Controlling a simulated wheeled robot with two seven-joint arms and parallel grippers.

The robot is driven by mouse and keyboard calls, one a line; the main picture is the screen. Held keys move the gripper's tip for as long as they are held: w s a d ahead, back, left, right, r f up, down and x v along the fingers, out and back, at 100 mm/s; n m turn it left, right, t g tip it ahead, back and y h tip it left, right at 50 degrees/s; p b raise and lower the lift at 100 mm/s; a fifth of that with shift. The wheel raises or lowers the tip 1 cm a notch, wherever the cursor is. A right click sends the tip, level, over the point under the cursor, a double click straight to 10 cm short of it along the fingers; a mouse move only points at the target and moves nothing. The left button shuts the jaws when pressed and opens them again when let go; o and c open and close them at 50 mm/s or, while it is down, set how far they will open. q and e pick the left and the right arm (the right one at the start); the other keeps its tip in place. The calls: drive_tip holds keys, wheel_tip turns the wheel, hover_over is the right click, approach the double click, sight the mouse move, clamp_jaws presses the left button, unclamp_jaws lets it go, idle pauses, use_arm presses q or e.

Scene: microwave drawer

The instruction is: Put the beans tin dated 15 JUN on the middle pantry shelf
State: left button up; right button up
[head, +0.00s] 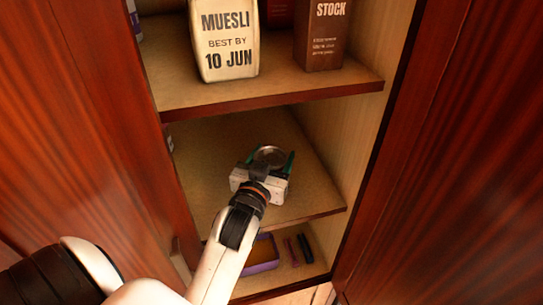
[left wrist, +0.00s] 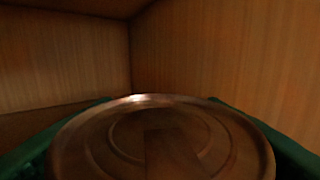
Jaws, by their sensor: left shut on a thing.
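A tin (head: 271,156) with a round metal lid is at the middle shelf (head: 211,165) of the pantry. My left gripper (head: 270,163) reaches in from the front and is shut on the tin, with a green finger on each side. In the left wrist view the tin's lid (left wrist: 160,145) fills the bottom, upright between the green fingers, with the cupboard's back corner behind it. Its label and date are hidden. I cannot tell whether its base touches the shelf. My right gripper is not in view.
The upper shelf holds a muesli pack (head: 228,45) dated 10 JUN and a brown stock box (head: 322,35). Below are a purple-edged box (head: 262,256) and small dark items (head: 305,248). Red wooden doors flank the opening. The middle shelf is mostly bare around the tin.

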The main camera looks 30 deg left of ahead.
use_arm(q)
drive_tip(key=shift+w+a+f, duration=0.15)
drive_tip(key=shift+w+a, duration=0.05)
drive_tip(key=shift+w, duration=0.1)
drive_tip(key=shift+s+d, duration=0.1)
drive_tip(key=shift+s, duration=0.05)
drive_tip(key=shift+f, duration=0.3)
drive_tip(key=o, duration=1.4)
drive_tip(key=shift+f, duration=0.1)
